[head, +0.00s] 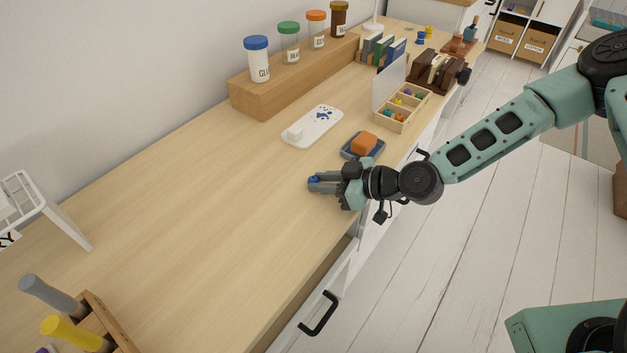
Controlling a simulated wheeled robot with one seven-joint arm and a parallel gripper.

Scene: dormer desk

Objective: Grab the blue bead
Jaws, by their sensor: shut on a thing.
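My gripper (318,184) is low over the desk top, near its right-hand edge, with its fingers pointing left. It is shut on a small blue thing that shows between the fingertips, the blue bead (314,179). The fingers hide most of the bead. I cannot tell whether the bead touches the desk.
Jars stand on a wooden riser (290,85). The desk (200,220) is clear to the left.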

